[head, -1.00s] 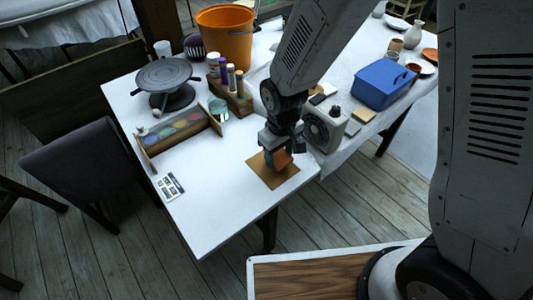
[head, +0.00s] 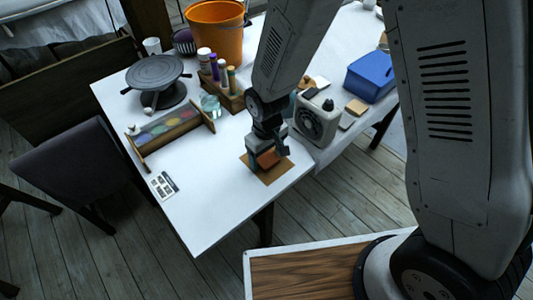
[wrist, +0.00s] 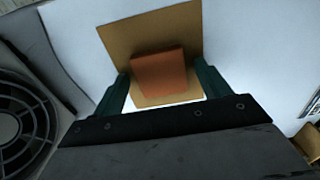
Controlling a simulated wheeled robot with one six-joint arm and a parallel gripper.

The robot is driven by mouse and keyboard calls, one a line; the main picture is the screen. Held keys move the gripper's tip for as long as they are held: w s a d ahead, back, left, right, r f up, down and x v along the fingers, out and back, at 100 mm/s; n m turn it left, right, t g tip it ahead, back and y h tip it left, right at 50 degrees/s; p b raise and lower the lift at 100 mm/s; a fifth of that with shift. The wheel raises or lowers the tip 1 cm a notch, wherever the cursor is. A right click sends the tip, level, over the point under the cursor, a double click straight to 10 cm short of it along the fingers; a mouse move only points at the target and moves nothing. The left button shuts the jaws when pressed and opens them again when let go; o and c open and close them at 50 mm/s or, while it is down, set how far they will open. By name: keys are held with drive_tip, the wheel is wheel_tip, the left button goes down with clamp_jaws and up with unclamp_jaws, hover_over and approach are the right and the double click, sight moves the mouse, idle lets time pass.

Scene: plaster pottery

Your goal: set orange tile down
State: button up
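The orange tile (head: 268,159) lies on a flat brown square (head: 272,178) near the front edge of the white table. In the wrist view the tile (wrist: 159,72) shows whole, with part of the brown square (wrist: 155,32) around it. My gripper (head: 267,162) is straight above the tile, pointing down. Its two green fingers stand to the left and right of the tile in the wrist view, with a gap on both sides. The gripper is open. How high the fingertips are above the square is hard to tell.
A grey-white box with a round grille (head: 317,121) stands close to the right of my gripper. A blue box (head: 371,77) is farther back. A paint rack (head: 172,132), a turntable (head: 155,75) and an orange bucket (head: 216,32) stand left and behind.

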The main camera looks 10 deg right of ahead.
sight(267, 158)
drive_tip(key=shift+r, duration=0.1)
wheel_tip(267, 158, up, 12)
idle(0.6)
drive_tip(key=s+d+r+m, duration=0.2)
drive_tip(key=s+d+r, duration=0.1)
drive_tip(key=d+r, duration=0.55)
drive_tip(key=s+d+r+m, duration=0.2)
drive_tip(key=s+d+r, duration=0.3)
drive_tip(key=s, duration=0.3)
drive_tip(key=s+d+r+m+t, duration=0.1)
drive_tip(key=s+d+r+m, duration=0.1)
drive_tip(key=s+d+r, duration=0.4)
drive_tip(key=s+d, duration=0.1)
drive_tip(key=s, duration=0.1)
drive_tip(key=shift+s+d+m, duration=0.15)
drive_tip(key=shift+s+m, duration=0.15)
drive_tip(key=shift+m, duration=0.1)
